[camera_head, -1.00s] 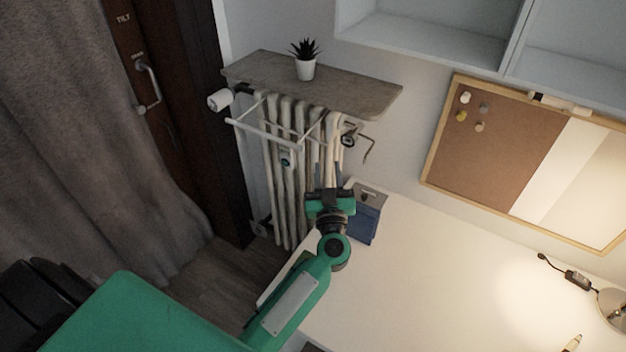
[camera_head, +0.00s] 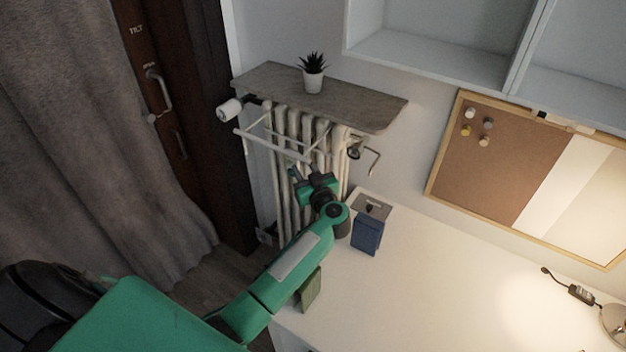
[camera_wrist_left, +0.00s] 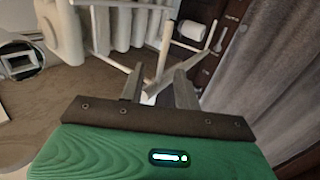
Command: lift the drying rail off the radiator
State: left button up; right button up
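The white drying rail (camera_head: 270,145) hangs on the front of the cream radiator (camera_head: 283,195), below the wooden shelf board. Its front bar and side arms stick out from the radiator. My left gripper (camera_head: 298,173) is just below the rail's right end in the head view. In the left wrist view the two fingers (camera_wrist_left: 158,85) are apart, and a pale bar of the rail (camera_wrist_left: 163,55) shows between or just beyond them. I cannot tell whether they touch it. The radiator's columns (camera_wrist_left: 122,28) show behind. My right gripper is not in view.
A potted plant (camera_head: 313,76) stands on the shelf board (camera_head: 350,101) over the radiator. A white valve knob (camera_head: 229,109) is left of the rail. A blue box (camera_head: 367,236) stands on the white desk (camera_head: 430,290), close to my left arm. A curtain (camera_head: 90,130) hangs at left.

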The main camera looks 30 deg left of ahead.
pick_arm(q)
jog(key=x, duration=0.4)
jog(key=shift+w+a+p, duration=0.2)
jog(key=shift+w+p, duration=0.05)
jog(key=shift+p, duration=0.05)
grip_shut()
